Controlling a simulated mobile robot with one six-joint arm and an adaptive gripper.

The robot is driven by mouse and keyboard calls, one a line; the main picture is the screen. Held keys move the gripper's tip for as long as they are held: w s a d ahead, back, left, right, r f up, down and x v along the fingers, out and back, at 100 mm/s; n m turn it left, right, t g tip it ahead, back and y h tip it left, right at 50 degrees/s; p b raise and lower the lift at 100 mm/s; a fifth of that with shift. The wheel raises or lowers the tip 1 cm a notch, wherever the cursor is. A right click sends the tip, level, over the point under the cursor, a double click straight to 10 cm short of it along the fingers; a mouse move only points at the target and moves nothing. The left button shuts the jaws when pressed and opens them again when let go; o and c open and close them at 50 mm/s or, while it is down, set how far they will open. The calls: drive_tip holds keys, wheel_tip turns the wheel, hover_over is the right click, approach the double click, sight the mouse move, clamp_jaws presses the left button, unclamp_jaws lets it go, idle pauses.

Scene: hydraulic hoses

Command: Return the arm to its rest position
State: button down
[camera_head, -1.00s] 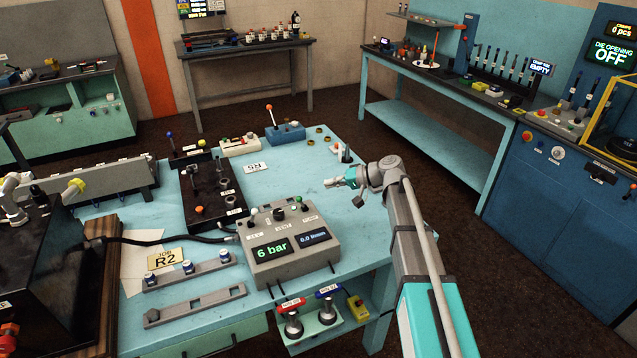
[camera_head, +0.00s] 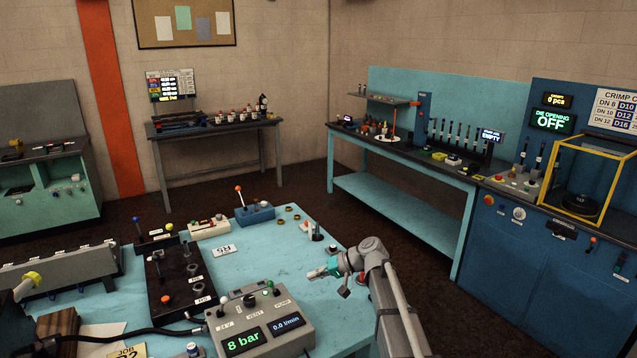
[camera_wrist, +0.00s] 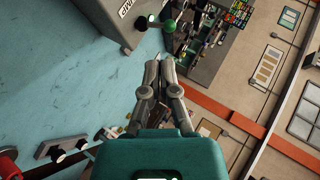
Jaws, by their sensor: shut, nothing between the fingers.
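My gripper (camera_head: 318,273) is above the far right part of the light blue table (camera_head: 262,262), left of my grey wrist and arm. In the wrist view my gripper (camera_wrist: 160,62) has its two grey fingers together, with nothing seen between them. The arm rises from the bottom of the head view along the table's right side. A grey control box (camera_head: 262,328) with displays reading 8 bar and 0.0 l/min stands on the table to the left of the arm.
A black block with levers (camera_head: 175,280) and a blue box with a lever (camera_head: 254,214) stand left of my gripper. A small upright post (camera_head: 317,232) is just behind it. Brown floor lies open between this table and the blue bench (camera_head: 400,210).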

drive_tip(key=s+d+f+h, duration=0.3)
drive_tip(key=s+d+h, duration=0.1)
drive_tip(key=s+d, duration=0.2)
drive_tip(key=s+d+f+m+h, duration=0.1)
drive_tip(key=s+d+f+h, duration=0.2)
drive_tip(key=s+d, duration=0.3)
drive_tip(key=s+d+f+m+g+h, duration=0.1)
drive_tip(key=s+d+f+h, duration=0.2)
drive_tip(key=s, duration=0.7)
drive_tip(key=d+h, duration=0.2)
drive_tip(key=d, duration=0.2)
drive_tip(key=shift+s+f, duration=0.15)
